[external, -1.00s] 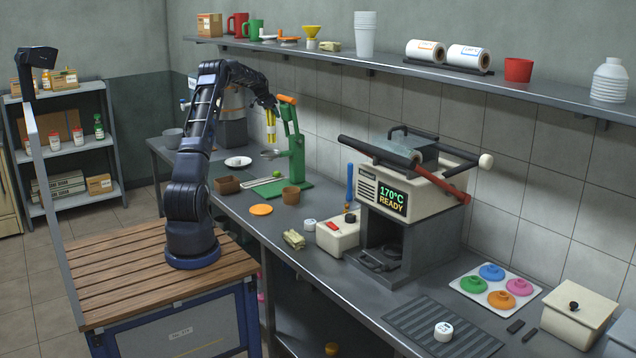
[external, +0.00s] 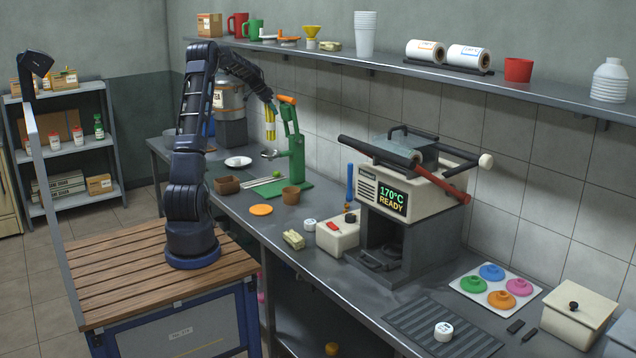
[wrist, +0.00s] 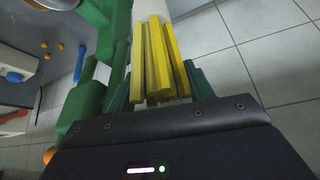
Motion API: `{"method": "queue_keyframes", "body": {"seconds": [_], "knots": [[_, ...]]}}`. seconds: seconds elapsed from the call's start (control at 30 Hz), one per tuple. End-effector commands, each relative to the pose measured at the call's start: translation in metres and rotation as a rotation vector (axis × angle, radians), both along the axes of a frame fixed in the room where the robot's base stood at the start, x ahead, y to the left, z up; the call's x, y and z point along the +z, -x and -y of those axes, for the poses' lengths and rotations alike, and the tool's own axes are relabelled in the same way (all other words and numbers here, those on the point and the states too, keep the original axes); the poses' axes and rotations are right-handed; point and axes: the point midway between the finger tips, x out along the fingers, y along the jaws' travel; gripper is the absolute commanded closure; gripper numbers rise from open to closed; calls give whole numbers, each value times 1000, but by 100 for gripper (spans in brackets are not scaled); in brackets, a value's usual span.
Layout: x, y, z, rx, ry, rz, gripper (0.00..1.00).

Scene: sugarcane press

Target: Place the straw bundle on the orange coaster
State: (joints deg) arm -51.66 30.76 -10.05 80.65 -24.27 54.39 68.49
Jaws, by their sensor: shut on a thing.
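The straw bundle (external: 270,131), several yellow sticks with a white part, hangs upright from my gripper (external: 270,108). In the wrist view the straw bundle (wrist: 160,60) sits between the dark green fingers of my gripper (wrist: 160,92), which is shut on it. It is in the air beside the green press, behind and above the orange coaster. The orange coaster (external: 261,210) lies flat and bare on the grey counter, near its front edge.
The green press (external: 297,155) stands close to the right of the bundle. Brown pots (external: 290,195) and a brown tray (external: 228,185) flank the coaster. A cream block (external: 293,239) lies nearer the camera. The wall shelf (external: 400,67) runs above.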

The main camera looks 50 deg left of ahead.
Motion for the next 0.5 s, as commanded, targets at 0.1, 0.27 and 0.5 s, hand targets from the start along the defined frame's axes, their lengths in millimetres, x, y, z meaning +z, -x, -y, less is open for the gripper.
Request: {"method": "queue_keyframes", "body": {"seconds": [0.1, 0.27, 0.5], "knots": [[3, 20, 28, -96, 0, -1, 82], [6, 50, 70, -246, 2, -1, 82], [8, 106, 143, -502, 2, -1, 82]]}}
